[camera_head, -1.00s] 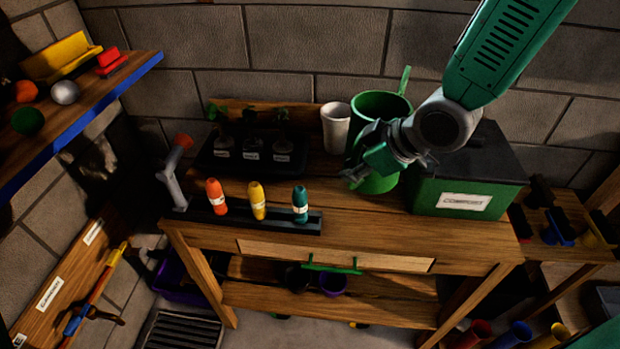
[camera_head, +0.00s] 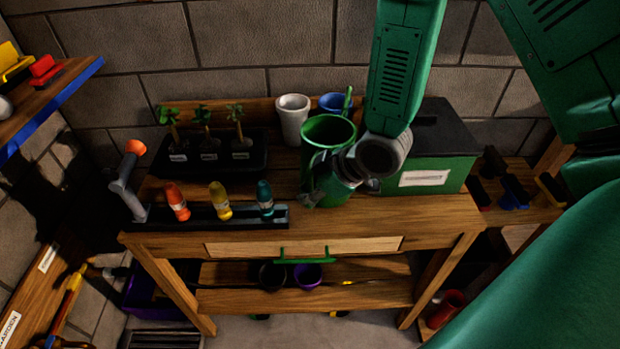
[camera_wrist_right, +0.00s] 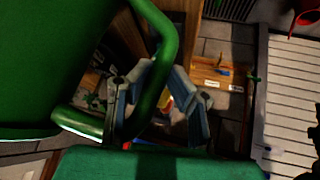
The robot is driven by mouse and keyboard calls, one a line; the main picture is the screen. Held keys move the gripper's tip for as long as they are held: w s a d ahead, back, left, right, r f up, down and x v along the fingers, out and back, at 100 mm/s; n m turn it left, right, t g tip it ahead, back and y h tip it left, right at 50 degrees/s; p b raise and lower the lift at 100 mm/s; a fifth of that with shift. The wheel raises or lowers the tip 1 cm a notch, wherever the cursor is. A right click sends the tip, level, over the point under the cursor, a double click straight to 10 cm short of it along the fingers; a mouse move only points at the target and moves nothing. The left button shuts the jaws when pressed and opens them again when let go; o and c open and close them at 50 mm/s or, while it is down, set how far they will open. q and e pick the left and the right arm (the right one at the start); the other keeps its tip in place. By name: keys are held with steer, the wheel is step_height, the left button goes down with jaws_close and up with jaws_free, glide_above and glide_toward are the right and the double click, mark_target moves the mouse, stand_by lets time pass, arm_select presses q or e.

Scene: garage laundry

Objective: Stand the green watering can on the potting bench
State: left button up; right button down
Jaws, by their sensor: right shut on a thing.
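The green watering can (camera_head: 327,131) is upright at the middle of the potting bench (camera_head: 360,226), its open top facing up. My right gripper (camera_head: 328,185) is at the can's front right side, shut on it. In the right wrist view the can's green body (camera_wrist_right: 45,65) fills the left side, and the fingers of my right gripper (camera_wrist_right: 155,100) close around its looped handle (camera_wrist_right: 170,50). The arm covers part of the can, and I cannot tell whether its base touches the bench top. My left gripper is not in view.
A white cup (camera_head: 292,122) and a blue pot (camera_head: 333,102) stand behind the can. A green compost box (camera_head: 440,178) is close on its right. A black seedling tray (camera_head: 215,158) and a rack (camera_head: 240,219) of coloured bottles are left. Bare wood lies in front.

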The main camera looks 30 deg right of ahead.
steer(key=shift+w+a+f, duration=0.2)
steer(key=shift+a, duration=0.1)
steer(key=shift+s+d, duration=0.1)
steer(key=shift+d, duration=0.15)
steer(key=c, duration=1.6)
jaws_free()
steer(key=shift+s+d+f, duration=0.1)
steer(key=shift+d+f, duration=0.05)
steer(key=shift+f, duration=0.05)
steer(key=shift+o, duration=0.6)
steer(key=shift+d, duration=0.15)
steer(key=shift+a+r, duration=0.25)
steer(key=shift+a, duration=0.05)
steer(key=p+v, duration=0.5)
steer(key=v, duration=0.7)
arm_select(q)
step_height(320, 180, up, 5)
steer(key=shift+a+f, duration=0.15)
arm_select(e)
steer(key=s+a+f+m+g+h, duration=0.1)
steer(key=s+f+m+g+h, duration=0.1)
steer(key=s+f, duration=0.6)
steer(key=s+a+f+m+g+h, duration=0.1)
steer(key=s+f+m+g, duration=0.3)
steer(key=f, duration=0.7)
steer(key=s+m+h, duration=0.1)
steer(key=s+m, duration=0.1)
steer(key=s, duration=0.2)
steer(key=shift+s+a+f, duration=0.35)
steer(key=shift+s+f, duration=0.05)
